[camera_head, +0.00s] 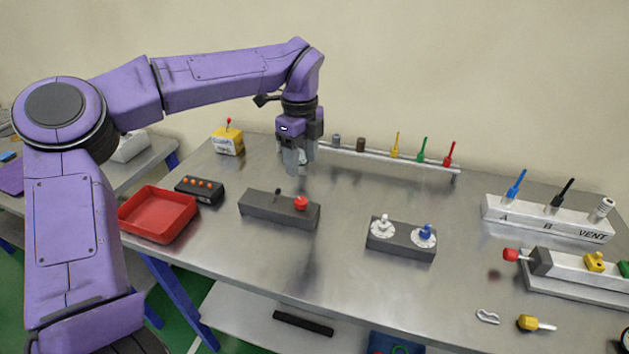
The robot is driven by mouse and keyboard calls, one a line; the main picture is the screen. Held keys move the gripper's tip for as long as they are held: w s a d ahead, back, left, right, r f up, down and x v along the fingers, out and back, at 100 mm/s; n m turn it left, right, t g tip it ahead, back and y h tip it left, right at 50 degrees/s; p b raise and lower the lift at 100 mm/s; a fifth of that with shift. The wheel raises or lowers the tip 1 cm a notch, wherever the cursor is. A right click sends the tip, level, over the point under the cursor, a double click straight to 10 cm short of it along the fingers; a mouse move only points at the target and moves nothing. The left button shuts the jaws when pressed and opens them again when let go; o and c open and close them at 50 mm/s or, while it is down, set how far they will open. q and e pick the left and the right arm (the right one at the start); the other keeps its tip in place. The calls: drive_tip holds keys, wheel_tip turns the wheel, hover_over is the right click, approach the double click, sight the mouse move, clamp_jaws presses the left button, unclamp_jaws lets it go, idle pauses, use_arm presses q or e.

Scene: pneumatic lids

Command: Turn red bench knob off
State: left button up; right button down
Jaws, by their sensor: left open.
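A dark grey block (270,211) stands on the metal bench left of centre. It carries a red knob (300,203) at its right end and a small dark lever (277,193) near its middle. The knob's turned position is too small to tell. My left gripper (296,168) points down above the bench, behind and above this block, apart from the red knob. It is open and nothing shows between its fingers. My right gripper is not in view.
A second grey block (401,246) with a white and a blue knob stands to the right. A red tray (158,215) and a black button box (199,190) are at left. A rail (385,160) with coloured tools runs along the back. Bare bench lies in front of the blocks.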

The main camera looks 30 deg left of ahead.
sight(299, 200)
use_arm(q)
drive_tip(key=s+f, duration=0.1)
drive_tip(key=f, duration=0.1)
drive_tip(key=s+f+p, duration=0.1)
drive_tip(key=f, duration=0.1)
drive_tip(key=shift+s, duration=0.15)
drive_tip(key=f, duration=0.3)
drive_tip(key=w+f+p, duration=0.1)
drive_tip(key=f, duration=0.2)
drive_tip(key=shift+w+a, duration=0.1)
drive_tip(key=shift+w, duration=0.05)
drive_tip(key=shift+s+r, duration=0.15)
drive_tip(key=shift+s, duration=0.2)
drive_tip(key=shift+w, duration=0.1)
drive_tip(key=c, duration=1.1)
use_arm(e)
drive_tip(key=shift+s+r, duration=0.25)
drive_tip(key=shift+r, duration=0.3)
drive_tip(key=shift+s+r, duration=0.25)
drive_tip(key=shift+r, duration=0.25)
